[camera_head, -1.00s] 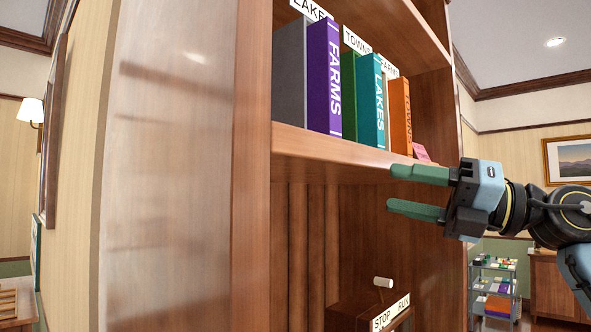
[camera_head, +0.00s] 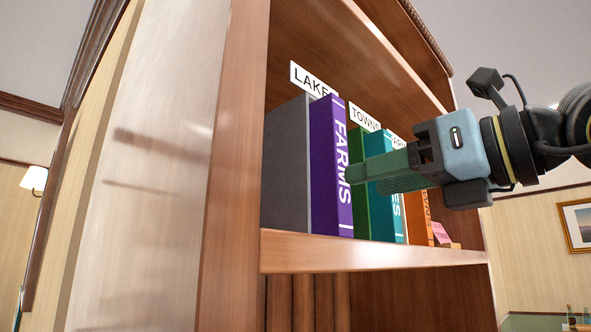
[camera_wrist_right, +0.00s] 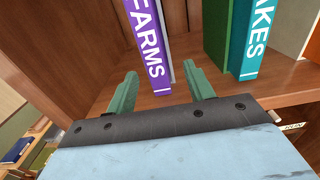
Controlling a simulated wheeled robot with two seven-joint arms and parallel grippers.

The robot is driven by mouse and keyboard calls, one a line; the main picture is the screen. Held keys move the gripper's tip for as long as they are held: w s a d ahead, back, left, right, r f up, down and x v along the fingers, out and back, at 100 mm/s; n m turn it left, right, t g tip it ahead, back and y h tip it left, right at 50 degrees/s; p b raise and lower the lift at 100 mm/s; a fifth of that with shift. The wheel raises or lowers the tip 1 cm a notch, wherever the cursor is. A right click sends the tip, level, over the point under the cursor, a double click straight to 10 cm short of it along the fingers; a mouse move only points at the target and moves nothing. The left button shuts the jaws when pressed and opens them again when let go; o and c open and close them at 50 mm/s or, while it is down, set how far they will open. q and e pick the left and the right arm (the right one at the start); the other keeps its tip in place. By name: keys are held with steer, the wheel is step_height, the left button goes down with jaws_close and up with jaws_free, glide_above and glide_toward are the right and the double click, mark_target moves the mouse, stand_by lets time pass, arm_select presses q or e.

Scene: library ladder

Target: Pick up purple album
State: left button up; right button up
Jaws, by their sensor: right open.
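The purple album (camera_head: 331,167), marked FARMS, stands upright on the shelf between a grey album and a green one. It also shows in the right wrist view (camera_wrist_right: 148,45), its spine between the two green fingers. My right gripper (camera_head: 352,180) is open, its fingers pointing at the album's spine from the right. In the right wrist view the fingertips (camera_wrist_right: 160,82) are on either side of the lower spine; I cannot tell whether they touch it. My left gripper is not in view.
The grey album (camera_head: 287,165) stands left of the purple one. The green album (camera_head: 361,185) and teal album (camera_head: 384,150) stand to the right, partly behind my gripper. An orange album (camera_head: 420,222) is farther right. The shelf edge (camera_head: 370,256) runs below.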

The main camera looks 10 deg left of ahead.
mark_target(341, 183)
steer(key=x, duration=0.2)
steer(key=p+x, duration=0.1)
steer(key=x, duration=0.2)
steer(key=shift+s+a+r, duration=0.2)
steer(key=shift+s, duration=0.15)
steer(key=shift+w+a+f+p, duration=0.1)
steer(key=shift+w+a+p, duration=0.2)
steer(key=shift+a, duration=0.1)
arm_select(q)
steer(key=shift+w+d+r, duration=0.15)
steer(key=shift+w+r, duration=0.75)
arm_select(e)
steer(key=shift+d, duration=0.1)
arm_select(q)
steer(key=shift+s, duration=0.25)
arm_select(e)
jaws_close()
